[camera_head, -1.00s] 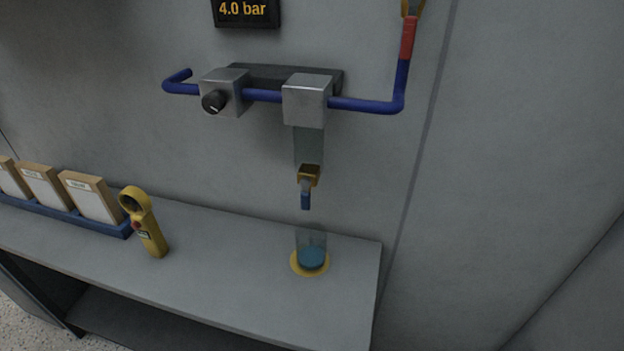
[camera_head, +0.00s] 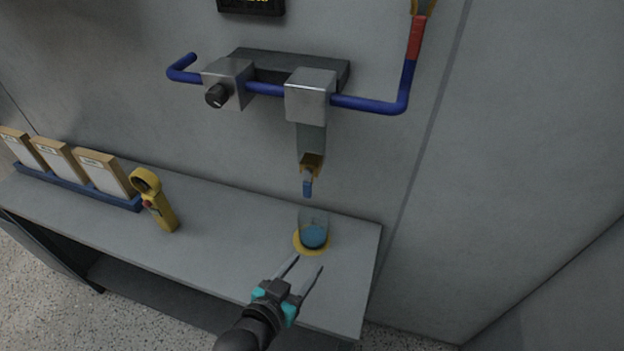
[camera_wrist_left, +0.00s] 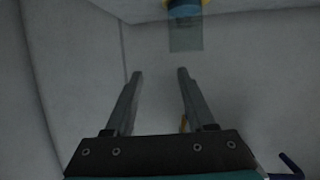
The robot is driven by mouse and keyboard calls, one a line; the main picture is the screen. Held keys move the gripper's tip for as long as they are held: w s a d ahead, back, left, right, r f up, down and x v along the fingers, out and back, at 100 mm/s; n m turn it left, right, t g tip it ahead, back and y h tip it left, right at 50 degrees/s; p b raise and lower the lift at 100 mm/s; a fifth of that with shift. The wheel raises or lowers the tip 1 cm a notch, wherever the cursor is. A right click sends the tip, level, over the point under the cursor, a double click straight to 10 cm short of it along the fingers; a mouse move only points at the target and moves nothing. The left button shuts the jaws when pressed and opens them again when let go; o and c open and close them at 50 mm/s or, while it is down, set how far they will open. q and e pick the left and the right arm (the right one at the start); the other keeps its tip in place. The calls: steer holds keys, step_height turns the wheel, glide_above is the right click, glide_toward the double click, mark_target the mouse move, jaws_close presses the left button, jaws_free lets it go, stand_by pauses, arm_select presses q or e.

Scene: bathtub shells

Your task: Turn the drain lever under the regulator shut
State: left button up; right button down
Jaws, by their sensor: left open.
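The regulator is a silver block with a black knob (camera_head: 217,95) on a blue pipe. To its right a second silver block (camera_head: 310,95) has a clear grey bowl (camera_head: 311,137) below it. Under the bowl is a brass drain valve with a small blue lever (camera_head: 308,188) that points down. My left gripper (camera_head: 308,262) is open and empty over the bench's front part, below and apart from the lever. In the left wrist view its two fingers (camera_wrist_left: 158,72) are spread with nothing between them. My right gripper is not in view.
A clear cup with blue liquid (camera_head: 313,236) stands on a yellow disc under the drain. A red-sleeved pipe (camera_head: 416,38) rises at right.

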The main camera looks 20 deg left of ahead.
mark_target(307, 184)
arm_select(q)
steer(key=w+a+r+n+t+y, duration=0.2)
steer(key=a+r+t, duration=0.15)
steer(key=r, duration=0.35)
steer(key=w, duration=1.5)
steer(key=shift+d+r+t, duration=0.2)
steer(key=shift+d+t, duration=0.2)
steer(key=shift+t, duration=0.05)
steer(key=shift+s, duration=0.1)
jaws_close()
stand_by(0.4)
